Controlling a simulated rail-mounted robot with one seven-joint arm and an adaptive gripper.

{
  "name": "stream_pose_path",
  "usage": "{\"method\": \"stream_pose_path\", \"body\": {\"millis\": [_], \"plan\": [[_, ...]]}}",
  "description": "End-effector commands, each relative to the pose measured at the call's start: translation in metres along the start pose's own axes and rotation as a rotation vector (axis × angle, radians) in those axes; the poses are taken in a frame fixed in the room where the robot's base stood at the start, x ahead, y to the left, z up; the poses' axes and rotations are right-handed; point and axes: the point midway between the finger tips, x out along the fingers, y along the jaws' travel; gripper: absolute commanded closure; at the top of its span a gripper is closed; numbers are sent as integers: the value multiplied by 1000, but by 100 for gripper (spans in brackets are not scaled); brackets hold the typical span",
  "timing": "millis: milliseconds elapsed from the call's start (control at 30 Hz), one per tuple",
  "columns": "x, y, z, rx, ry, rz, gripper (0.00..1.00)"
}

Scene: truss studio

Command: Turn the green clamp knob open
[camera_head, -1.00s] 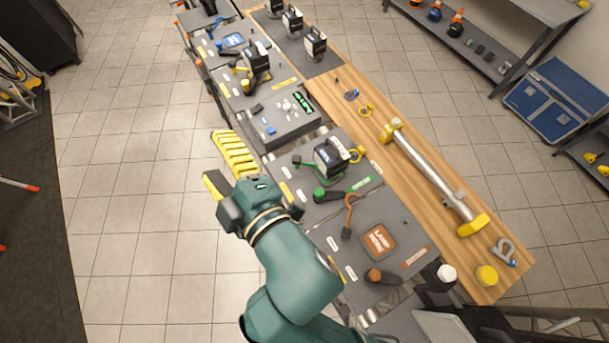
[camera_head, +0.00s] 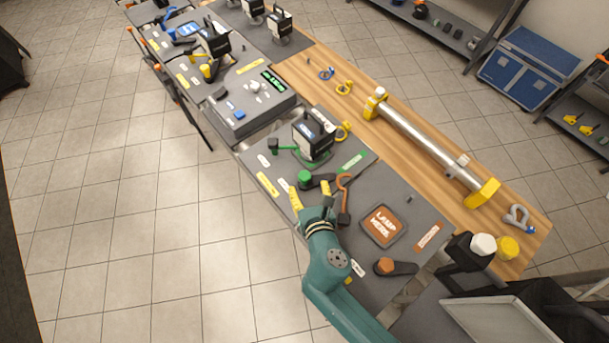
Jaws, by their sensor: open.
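The green clamp knob (camera_head: 305,177) is a round cap at the left end of a short black clamp body, on the grey bench panel. My gripper (camera_head: 310,193) is open, with its two yellow fingers spread, just on the near side of the knob. One finger is to the knob's lower left; the other is to its right, over the black clamp body. I cannot tell whether either finger touches the clamp. The knob's top is visible, but its lower near side is close to the fingers and hard to make out.
A black lamp-like unit (camera_head: 313,140) with a green lever (camera_head: 284,149) stands behind the knob. An orange hook-shaped part (camera_head: 343,193) lies right of my gripper. An orange knob (camera_head: 386,265) is nearer the front. The tiled floor (camera_head: 150,240) at left is clear.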

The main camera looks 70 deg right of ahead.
Motion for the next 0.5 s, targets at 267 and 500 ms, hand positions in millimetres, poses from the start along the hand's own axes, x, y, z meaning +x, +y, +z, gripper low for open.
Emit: {"method": "stream_pose_path", "body": {"millis": [267,500], "plan": [[52,0,-1,3,-1,-1,34],[60,0,0,2,0,1,34]]}}
